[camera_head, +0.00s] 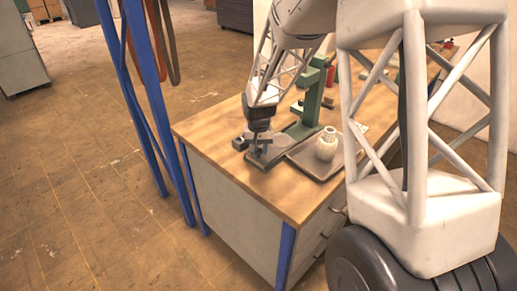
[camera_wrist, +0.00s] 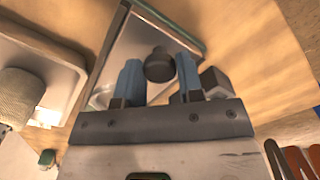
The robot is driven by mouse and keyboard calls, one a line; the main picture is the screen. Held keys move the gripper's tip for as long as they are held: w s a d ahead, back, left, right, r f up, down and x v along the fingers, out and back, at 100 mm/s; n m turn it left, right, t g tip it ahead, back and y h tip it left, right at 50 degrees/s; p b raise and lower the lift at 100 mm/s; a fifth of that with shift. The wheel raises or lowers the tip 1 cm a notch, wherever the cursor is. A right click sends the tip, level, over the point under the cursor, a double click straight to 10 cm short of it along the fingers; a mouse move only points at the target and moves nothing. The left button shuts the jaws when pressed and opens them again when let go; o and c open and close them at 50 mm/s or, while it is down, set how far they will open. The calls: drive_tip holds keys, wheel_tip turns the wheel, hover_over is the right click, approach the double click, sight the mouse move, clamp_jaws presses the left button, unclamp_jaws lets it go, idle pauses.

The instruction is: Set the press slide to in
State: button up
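The green press (camera_head: 312,95) stands on the wooden workbench, with a flat grey base (camera_head: 297,131) in front of its column. In the wrist view a grey plate with a green edge (camera_wrist: 150,38) lies below my gripper, and a dark round knob (camera_wrist: 158,66) stands over it. I take the knob to be the slide's handle. My gripper (camera_head: 263,151) points down at the near end of the press base. Its two blue fingers (camera_wrist: 158,78) stand on either side of the knob. Whether they touch it is unclear. The slide's track is partly hidden by my gripper.
A pale ribbed jar (camera_head: 326,144) stands on a grey tray (camera_head: 312,164) right of the press; its side shows in the wrist view (camera_wrist: 20,92). A small dark block (camera_head: 240,143) lies left of my gripper. The bench's front-left corner (camera_head: 205,138) is bare.

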sight(279, 143)
clamp_jaws()
drive_tip(key=w+d, duration=0.8)
drive_tip(key=shift+w, duration=0.1)
drive_tip(key=shift+d, duration=0.1)
drive_tip(key=o, duration=0.5)
unclamp_jaws()
drive_tip(key=shift+r, duration=0.1)
drive_tip(key=shift+r, duration=3.8)
